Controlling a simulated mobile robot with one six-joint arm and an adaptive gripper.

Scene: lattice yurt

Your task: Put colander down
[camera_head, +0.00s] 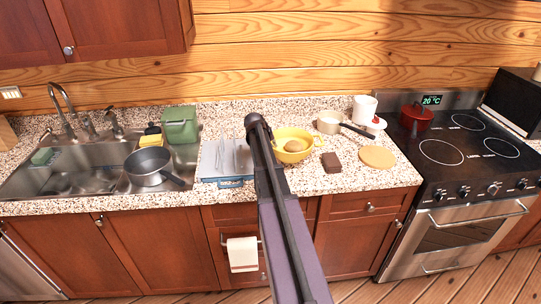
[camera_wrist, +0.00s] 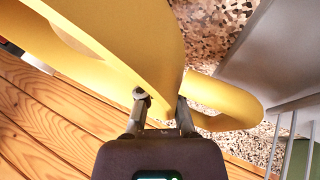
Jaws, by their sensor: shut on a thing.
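The yellow colander (camera_head: 294,156) is at the counter in the head view, right of my arm, with a round brownish thing (camera_head: 294,146) inside it. In the wrist view the colander (camera_wrist: 110,35) fills the upper left, tilted across the picture, with a looped handle at its side. My gripper (camera_wrist: 162,101) is shut on the colander near the handle. My arm hides the gripper and the colander's left side in the head view. I cannot tell whether the colander's base touches the counter (camera_head: 330,192).
The sink (camera_head: 30,180) is far left, the stove (camera_head: 465,190) far right. Bare counter lies along the front.

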